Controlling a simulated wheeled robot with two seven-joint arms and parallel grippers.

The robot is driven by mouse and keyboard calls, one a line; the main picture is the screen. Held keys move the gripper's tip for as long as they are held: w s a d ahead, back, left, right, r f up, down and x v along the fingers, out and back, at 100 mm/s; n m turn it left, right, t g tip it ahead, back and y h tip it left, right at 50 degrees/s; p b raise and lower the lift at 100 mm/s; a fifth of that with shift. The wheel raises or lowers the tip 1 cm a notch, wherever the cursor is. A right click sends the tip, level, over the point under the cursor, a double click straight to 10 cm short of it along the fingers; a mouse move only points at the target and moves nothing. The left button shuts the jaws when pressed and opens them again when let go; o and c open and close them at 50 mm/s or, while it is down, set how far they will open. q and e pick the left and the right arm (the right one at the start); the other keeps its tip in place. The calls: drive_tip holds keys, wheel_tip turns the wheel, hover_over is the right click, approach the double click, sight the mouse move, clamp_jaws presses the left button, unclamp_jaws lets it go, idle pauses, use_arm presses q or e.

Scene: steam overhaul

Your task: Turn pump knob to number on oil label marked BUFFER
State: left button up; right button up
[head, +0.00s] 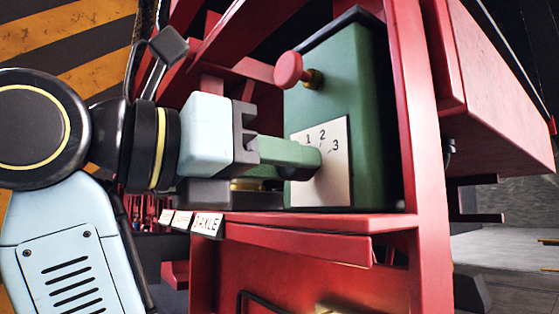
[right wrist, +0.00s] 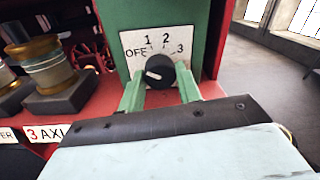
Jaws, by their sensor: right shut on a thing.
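The pump is a green box (head: 345,95) with a white dial plate (head: 338,185) marked 1, 2 and 3; the right wrist view also shows OFF on the plate (right wrist: 130,40). The black knob (right wrist: 160,70) sits between the green fingers of my right gripper (head: 308,158), which is shut on it. The knob's white mark faces left, on the OFF side; its exact setting is hard to tell. My left gripper is out of view.
A red knob (head: 289,70) sticks out above the dial. The pump stands on a red shelf (head: 320,222) within a red frame (head: 425,150). Brass-and-glass oil cups (right wrist: 48,65) on dark bases stand left of the pump. Open floor (right wrist: 262,75) shows to the right.

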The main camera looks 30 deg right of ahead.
drive_tip(key=shift+m+p, duration=0.45)
drive_tip(key=shift+m, duration=0.45)
drive_tip(key=shift+m+p, duration=0.35)
drive_tip(key=shift+m, duration=0.55)
drive_tip(key=m+p, duration=0.1)
drive_tip(key=m, duration=0.1)
drive_tip(key=shift+w+m, duration=0.1)
drive_tip(key=shift+m, duration=0.2)
drive_tip(key=m, duration=0.2)
drive_tip(key=shift+m, duration=0.3)
drive_tip(key=m, duration=0.3)
drive_tip(key=shift+p, duration=0.4)
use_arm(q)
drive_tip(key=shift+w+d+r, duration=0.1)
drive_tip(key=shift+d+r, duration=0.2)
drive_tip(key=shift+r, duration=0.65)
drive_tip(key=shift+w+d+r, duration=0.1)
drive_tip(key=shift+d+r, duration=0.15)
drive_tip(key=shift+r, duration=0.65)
use_arm(e)
drive_tip(key=shift+m, duration=1.8)
drive_tip(key=o, duration=1)
drive_tip(key=shift+r, duration=0.1)
